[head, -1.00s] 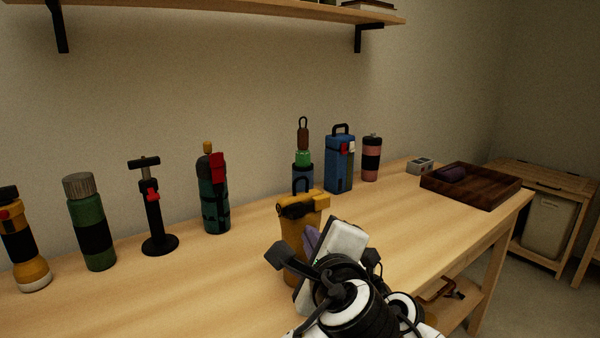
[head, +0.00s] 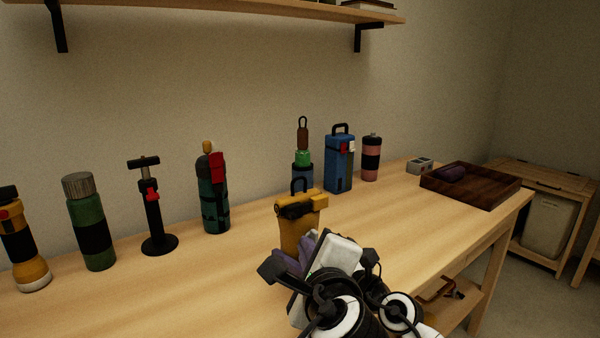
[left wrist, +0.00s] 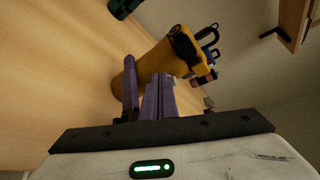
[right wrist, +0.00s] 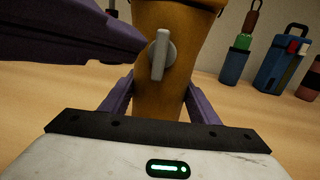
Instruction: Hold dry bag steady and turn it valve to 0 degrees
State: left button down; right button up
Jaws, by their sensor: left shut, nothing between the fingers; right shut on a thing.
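The dry bag (head: 300,232) is an orange-yellow upright bag with a black handle on the bench. Its grey valve (right wrist: 160,55) shows in the right wrist view, with its lever near vertical and slightly tilted. My right gripper (right wrist: 160,90) is shut on the bag's body, one purple finger on each side. My left gripper (right wrist: 140,42) reaches in from the left in that view, with its tip close beside the valve. In the left wrist view (left wrist: 158,85) its purple fingers are shut with nothing between them. Whether the tip touches the valve is unclear. My grippers overlap in the head view.
Behind the bag stand a green-topped bottle (head: 302,160), a blue container (head: 340,165) and a pink-and-black bottle (head: 371,158). A teal bottle (head: 213,195), a black pump (head: 154,210) and a green flask (head: 90,225) stand left. A wooden tray (head: 480,190) is at right.

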pick_arm(q)
jog(key=shift+a+f, duration=0.1)
jog(key=shift+f, duration=0.1)
jog(key=shift+s+a, duration=0.15)
dwell(0.5)
jog(key=s+d, duration=0.3)
jog(key=s, duration=0.2)
dwell(0.4)
jog(key=shift+s+r, duration=0.1)
jog(key=shift+r, duration=0.05)
jog(key=shift+w+a+r, duration=0.4)
jog(key=shift+w+r, duration=0.05)
jog(key=shift+w, duration=0.5)
jog(key=shift+w+a+r, duration=0.35)
jog(key=shift+w+r, duration=0.1)
jog(key=shift+w, duration=0.5)
jog(key=shift+w+a+r, duration=0.4)
jog(key=shift+w+r, duration=0.05)
jog(key=shift+w, duration=0.5)
jog(key=shift+w+d+f, duration=0.15)
jog(key=shift+d+f, duration=0.15)
jog(key=shift+f, duration=0.3)
